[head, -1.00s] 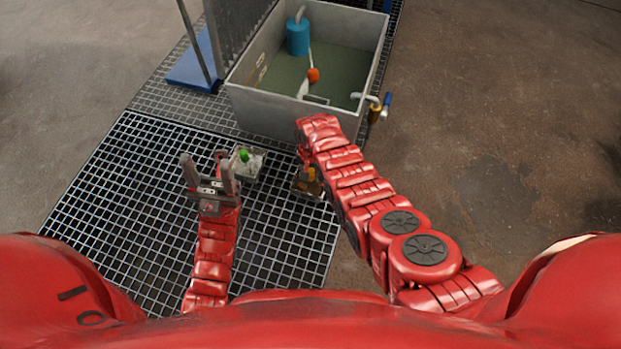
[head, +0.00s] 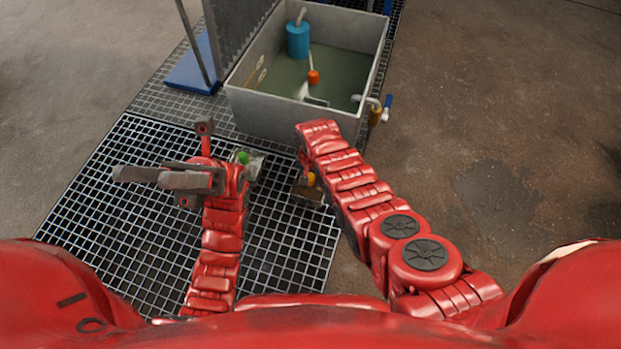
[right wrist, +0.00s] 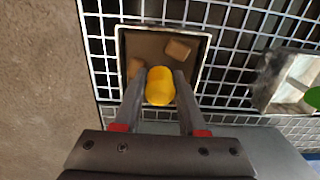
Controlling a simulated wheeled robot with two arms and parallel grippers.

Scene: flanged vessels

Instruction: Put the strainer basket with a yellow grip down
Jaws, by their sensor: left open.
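The strainer basket with a yellow grip (head: 301,192) is at the right edge of the grating, partly hidden by my right forearm. The right wrist view shows its square body (right wrist: 150,45) with brown lumps inside, below the yellow grip (right wrist: 160,86). My right gripper (right wrist: 162,74) has its fingers against both sides of the yellow grip and is shut on it; it is hidden in the head view. I cannot tell whether the basket touches the grating. My left gripper (head: 140,176) is open and empty above the grating, its fingers pointing left.
A basket with a green grip (head: 255,165) stands left of the yellow-grip one, partly behind my left wrist; it also shows in the right wrist view (right wrist: 270,85). A grey tank (head: 262,117) stands beyond, with a valve (head: 375,115) at its right. The grating (head: 100,215) is clear at left.

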